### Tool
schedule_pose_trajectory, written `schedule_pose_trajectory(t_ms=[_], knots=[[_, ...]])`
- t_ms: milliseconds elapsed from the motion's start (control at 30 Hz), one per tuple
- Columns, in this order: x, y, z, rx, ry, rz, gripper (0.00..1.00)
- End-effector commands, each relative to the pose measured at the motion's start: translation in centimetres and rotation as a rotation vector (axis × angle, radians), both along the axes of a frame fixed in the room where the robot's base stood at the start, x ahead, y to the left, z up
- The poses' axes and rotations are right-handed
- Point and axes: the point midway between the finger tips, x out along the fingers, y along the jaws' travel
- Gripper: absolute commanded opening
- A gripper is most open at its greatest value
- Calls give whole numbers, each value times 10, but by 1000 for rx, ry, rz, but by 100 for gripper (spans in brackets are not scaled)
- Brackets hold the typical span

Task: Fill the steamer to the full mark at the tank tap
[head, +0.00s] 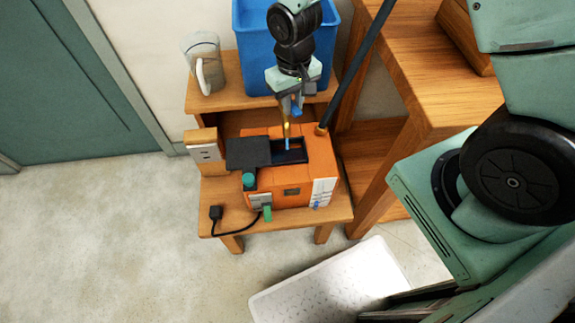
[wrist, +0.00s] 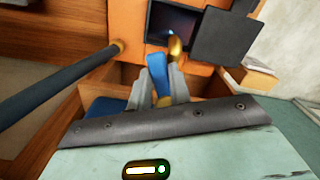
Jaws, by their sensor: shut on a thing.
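The orange steamer (head: 285,180) sits on a low wooden bench, its dark lid (head: 248,153) swung to the left and its dark filling opening (head: 291,157) uncovered. The blue tank (head: 258,62) stands on the shelf behind it. My gripper (head: 292,108) is in front of the tank, shut on a blue tap lever (wrist: 157,76). The brass tap spout (wrist: 176,47) beside the lever points down over the opening. A thin pale-blue streak, apparently water, shows below the spout in the head view. The water level inside cannot be read. The tap's body is hidden behind my gripper.
A dark hose or wand (head: 352,75) rises from the steamer's right. A clear jug (head: 205,65) stands left of the tank. A socket box (head: 205,150) and a black plug (head: 215,212) are at left. A wooden table (head: 430,85) stands right; a white mat (head: 325,285) lies in front.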

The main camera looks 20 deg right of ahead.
Motion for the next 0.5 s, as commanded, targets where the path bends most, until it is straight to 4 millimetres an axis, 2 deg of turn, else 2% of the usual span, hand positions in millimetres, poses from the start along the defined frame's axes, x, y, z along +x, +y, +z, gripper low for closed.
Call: schedule_pose_trajectory(t_ms=[33, 500], knots=[[5, -2, 4, 4, -12, 47, 3], [11, -21, 4, 4, -15, 505, 4]])
